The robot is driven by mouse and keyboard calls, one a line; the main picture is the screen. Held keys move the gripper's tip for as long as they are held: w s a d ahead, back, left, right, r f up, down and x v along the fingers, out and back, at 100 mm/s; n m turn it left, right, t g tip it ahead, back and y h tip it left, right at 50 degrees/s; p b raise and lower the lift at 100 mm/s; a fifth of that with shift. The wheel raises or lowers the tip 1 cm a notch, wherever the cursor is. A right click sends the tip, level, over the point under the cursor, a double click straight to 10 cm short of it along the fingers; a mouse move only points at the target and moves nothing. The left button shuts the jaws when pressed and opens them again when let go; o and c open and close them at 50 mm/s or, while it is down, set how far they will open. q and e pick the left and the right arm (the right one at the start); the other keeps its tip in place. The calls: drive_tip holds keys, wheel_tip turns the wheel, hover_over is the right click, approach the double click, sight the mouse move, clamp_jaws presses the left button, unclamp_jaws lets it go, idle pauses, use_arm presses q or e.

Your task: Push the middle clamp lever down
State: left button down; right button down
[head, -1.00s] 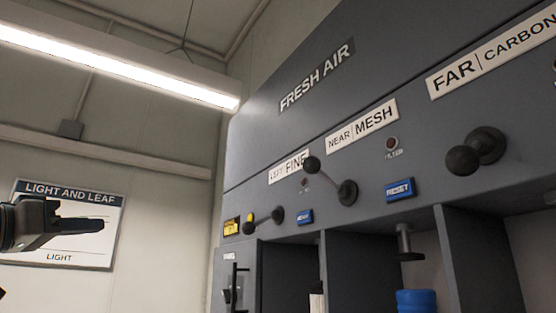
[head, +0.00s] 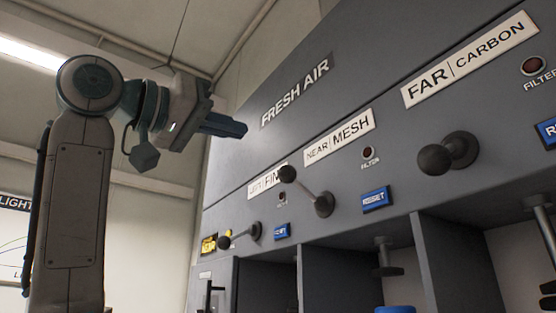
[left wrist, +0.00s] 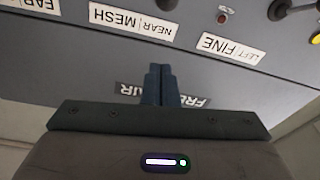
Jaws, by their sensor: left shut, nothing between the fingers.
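The middle clamp lever (head: 304,190) is on the grey panel below the NEAR MESH label. Its round black knob (head: 286,174) points up and left from the hub, so the lever is raised. The knob (left wrist: 167,4) shows at the top edge of the left wrist view, which sees the labels upside down. My left gripper (head: 240,129) is shut and empty, above and left of the knob and apart from it. Its fingers (left wrist: 160,88) lie together in front of the panel in the left wrist view. My right gripper is not in view.
A left lever (head: 240,236) and a far lever (head: 447,153) flank the middle one. Blue reset buttons (head: 375,198) and small dark filter lamps (head: 367,152) sit between them. Open bays divided by grey walls (head: 450,262) lie below. The panel's upper face is clear.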

use_arm(q)
drive_tip(key=shift+w+a, duration=0.1)
drive_tip(key=shift+a, duration=0.1)
wheel_tip(320, 180, up, 2)
drive_tip(key=p, duration=0.6)
hover_over(297, 182)
drive_tip(key=a, duration=0.3)
drive_tip(key=shift+s+f+p, duration=0.15)
drive_tip(key=shift+s+f, duration=0.05)
drive_tip(key=shift+f, duration=0.4)
drive_tip(key=shift+s+f+p, duration=0.15)
drive_tip(key=shift+s+f, duration=0.05)
drive_tip(key=shift+f, duration=0.4)
drive_tip(key=shift+s+a+f+p, duration=0.1)
drive_tip(key=shift+s+f+p, duration=0.05)
drive_tip(key=shift+f, duration=0.35)
drive_tip(key=shift+s+a+f+p, duration=0.1)
drive_tip(key=shift+f+p, duration=0.05)
drive_tip(key=shift+f, duration=0.35)
drive_tip(key=shift+d, duration=0.1)
